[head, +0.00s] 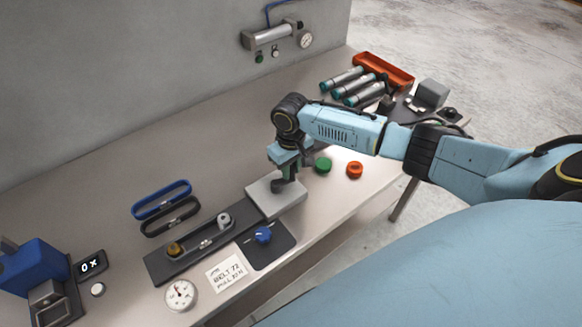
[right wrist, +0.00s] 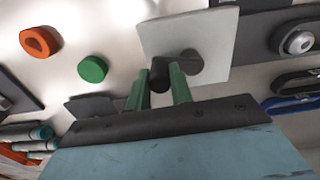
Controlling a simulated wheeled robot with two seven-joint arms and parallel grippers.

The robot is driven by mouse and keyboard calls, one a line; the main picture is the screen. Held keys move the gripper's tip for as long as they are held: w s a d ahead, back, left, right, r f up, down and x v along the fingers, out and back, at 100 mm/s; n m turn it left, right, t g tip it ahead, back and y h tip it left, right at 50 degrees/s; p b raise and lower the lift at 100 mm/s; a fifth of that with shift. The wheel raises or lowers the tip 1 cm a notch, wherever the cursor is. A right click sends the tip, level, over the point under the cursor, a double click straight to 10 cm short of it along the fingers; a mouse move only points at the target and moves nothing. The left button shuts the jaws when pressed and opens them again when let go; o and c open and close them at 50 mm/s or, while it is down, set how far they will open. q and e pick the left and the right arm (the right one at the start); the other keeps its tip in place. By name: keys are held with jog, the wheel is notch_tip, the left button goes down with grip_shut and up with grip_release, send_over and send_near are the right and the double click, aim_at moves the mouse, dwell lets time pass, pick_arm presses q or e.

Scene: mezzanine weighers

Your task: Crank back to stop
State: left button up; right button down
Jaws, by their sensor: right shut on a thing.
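A dark crank (head: 278,186) stands on a pale grey block (head: 290,206) at the right end of a long dark rail (head: 158,267). My right gripper (right wrist: 161,90) comes down from above with its green fingers shut on the crank's black handle. The crank's round dark hub (right wrist: 191,61) shows just beside the handle in the right wrist view, over the pale plate. In the head view the gripper and wrist hide part of the crank. My left gripper is not in view.
A blue knob (head: 263,235) on a dark pad, a belt card (head: 226,273) and a dial gauge (head: 181,294) lie near the rail. Green (head: 323,164) and red (head: 354,170) caps lie right of the block. Blue (head: 161,199) and black (head: 170,216) belts lie behind the rail.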

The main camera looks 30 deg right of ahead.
jog(key=shift+w, duration=0.15)
jog(key=shift+w+r+n+p, duration=0.1)
jog(key=shift+w+n+p, duration=0.25)
jog(key=shift+n, duration=0.75)
jog(key=w+n, duration=0.1)
jog(key=n, duration=0.1)
jog(key=shift+w+a+n, duration=0.1)
jog(key=shift+n, duration=0.3)
jog(key=n, duration=0.1)
jog(key=w+n, duration=0.1)
jog(key=n, duration=0.1)
jog(key=a+n, duration=0.1)
jog(key=n, duration=0.1)
jog(key=shift+w, duration=0.4)
jog(key=n, duration=0.1)
jog(key=a+n, duration=0.1)
jog(key=n, duration=0.1)
jog(key=shift+w, duration=0.35)
jog(key=n, duration=0.2)
jog(key=a+n+b, duration=0.1)
jog(key=shift+w+a+n, duration=0.15)
jog(key=shift+w+n, duration=0.15)
jog(key=shift+n, duration=0.1)
jog(key=a+n, duration=0.1)
jog(key=n, duration=0.1)
jog(key=a+n, duration=0.1)
jog(key=n, duration=0.1)
jog(key=shift+n, duration=0.3)
